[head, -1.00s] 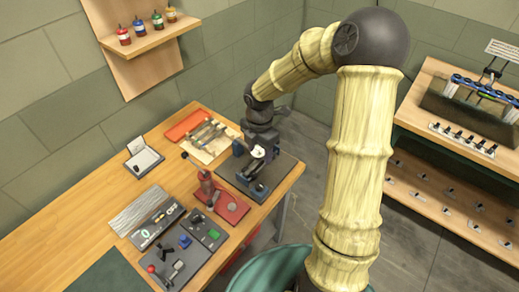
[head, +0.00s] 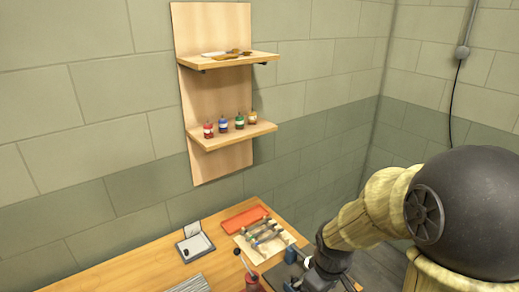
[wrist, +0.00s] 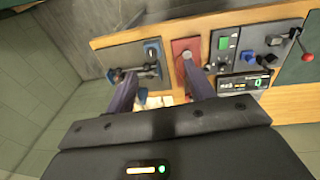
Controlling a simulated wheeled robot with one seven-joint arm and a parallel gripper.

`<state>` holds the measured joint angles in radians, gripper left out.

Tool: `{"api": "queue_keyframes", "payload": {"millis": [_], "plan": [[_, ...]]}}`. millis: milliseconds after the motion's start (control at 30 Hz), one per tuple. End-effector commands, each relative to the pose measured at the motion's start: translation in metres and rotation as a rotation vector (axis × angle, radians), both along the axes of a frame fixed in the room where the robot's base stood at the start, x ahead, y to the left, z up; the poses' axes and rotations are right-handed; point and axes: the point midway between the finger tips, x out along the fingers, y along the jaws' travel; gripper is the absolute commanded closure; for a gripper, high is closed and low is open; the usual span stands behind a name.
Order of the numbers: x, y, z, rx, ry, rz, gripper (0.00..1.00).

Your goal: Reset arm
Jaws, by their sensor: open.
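My gripper (wrist: 158,70) is open in the wrist view, with its two dark fingers spread and nothing seen between them. It points toward the workbench (wrist: 290,105), near a dark board (wrist: 120,57) with a blue-ended fixture and a red plate (wrist: 186,45) with a round metal piece. In the head view my arm comes in from the right, and its wrist end is low in the frame over the workbench (head: 130,272). The fingertips are not clearly visible there.
Bottles stand on the wall shelf (head: 233,136) above.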

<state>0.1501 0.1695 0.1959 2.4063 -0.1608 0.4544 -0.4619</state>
Motion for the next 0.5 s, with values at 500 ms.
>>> {"api": "queue_keyframes", "payload": {"millis": [500], "plan": [[-0.039, -0.002, 0.017, 0.145, -0.118, -0.636, 0.46]]}}
